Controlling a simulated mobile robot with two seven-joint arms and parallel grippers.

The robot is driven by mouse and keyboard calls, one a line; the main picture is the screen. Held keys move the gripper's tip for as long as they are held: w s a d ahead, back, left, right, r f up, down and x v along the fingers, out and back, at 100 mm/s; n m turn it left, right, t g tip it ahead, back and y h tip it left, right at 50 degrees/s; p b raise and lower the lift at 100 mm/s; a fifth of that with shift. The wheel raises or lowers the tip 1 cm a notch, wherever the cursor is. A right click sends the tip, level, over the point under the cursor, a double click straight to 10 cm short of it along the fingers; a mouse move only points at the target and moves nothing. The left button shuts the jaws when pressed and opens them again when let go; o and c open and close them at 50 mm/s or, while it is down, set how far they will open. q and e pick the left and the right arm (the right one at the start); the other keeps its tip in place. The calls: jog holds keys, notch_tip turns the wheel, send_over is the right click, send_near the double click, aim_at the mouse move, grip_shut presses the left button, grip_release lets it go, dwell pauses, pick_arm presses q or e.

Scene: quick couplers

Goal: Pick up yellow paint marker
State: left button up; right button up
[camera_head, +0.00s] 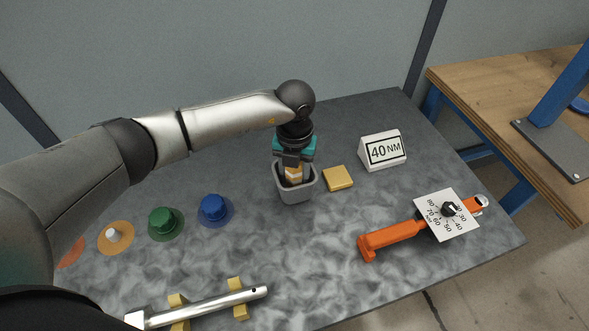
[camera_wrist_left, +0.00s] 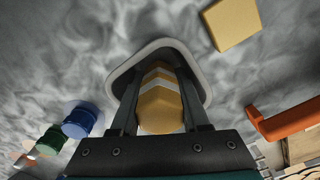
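The yellow paint marker (camera_wrist_left: 160,108), with a white band, stands in a small grey cup (camera_wrist_left: 207,68). In the head view the marker (camera_head: 293,174) shows as a yellow end at the mouth of the cup (camera_head: 297,193). My left gripper (camera_head: 292,172) points down over the cup. In the left wrist view its fingers (camera_wrist_left: 162,85) are on both sides of the marker and reach into the cup. I cannot tell whether they press on it or stand slightly apart. The marker's lower end is hidden. My right gripper is not in view.
A yellow block (camera_head: 338,178) lies right of the cup, with a 40 NM sign (camera_head: 383,150) behind. An orange tool (camera_head: 391,238) with a dial card (camera_head: 447,214) lies right. Blue (camera_head: 215,209) and green (camera_head: 165,222) caps stand left. A metal bar (camera_head: 205,306) rests in front.

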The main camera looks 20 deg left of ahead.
pick_arm(q)
grip_shut()
notch_tip(320, 180, up, 20)
jog(key=p, duration=0.2)
dwell(0.6)
